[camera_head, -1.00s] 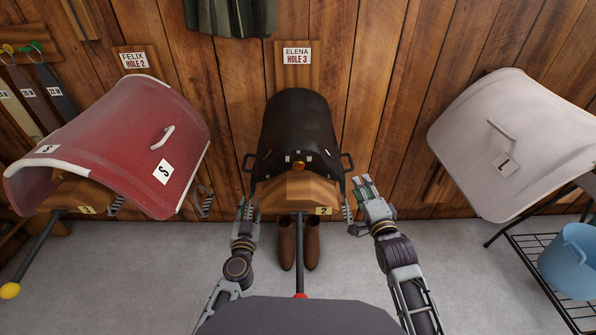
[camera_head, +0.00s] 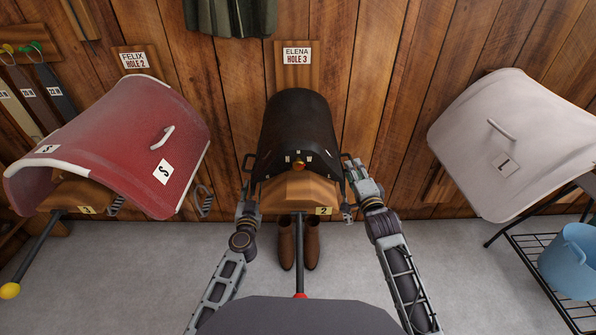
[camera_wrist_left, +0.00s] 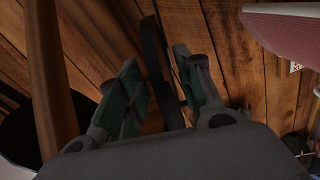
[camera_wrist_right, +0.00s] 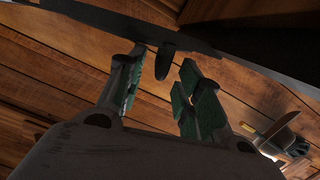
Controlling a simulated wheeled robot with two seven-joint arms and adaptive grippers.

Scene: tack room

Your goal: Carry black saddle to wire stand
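The black saddle (camera_head: 298,120) sits on wooden rack 2 (camera_head: 296,190) at the centre of the head view, with a dark handle at each side. My left gripper (camera_head: 247,190) is just below and in front of its left handle (camera_head: 247,161). In the left wrist view the fingers (camera_wrist_left: 160,85) are apart with a dark bar between them. My right gripper (camera_head: 358,170) is beside the right handle. In the right wrist view the fingers (camera_wrist_right: 158,85) are apart, with a dark handle part (camera_wrist_right: 165,60) near their tips. The black wire stand (camera_head: 545,255) is at the right.
A red saddle (camera_head: 120,140) rests on rack 3 at the left. A blue bucket (camera_head: 572,262) is on the stand. Brown boots (camera_head: 298,245) stand under rack 2. The front floor is clear.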

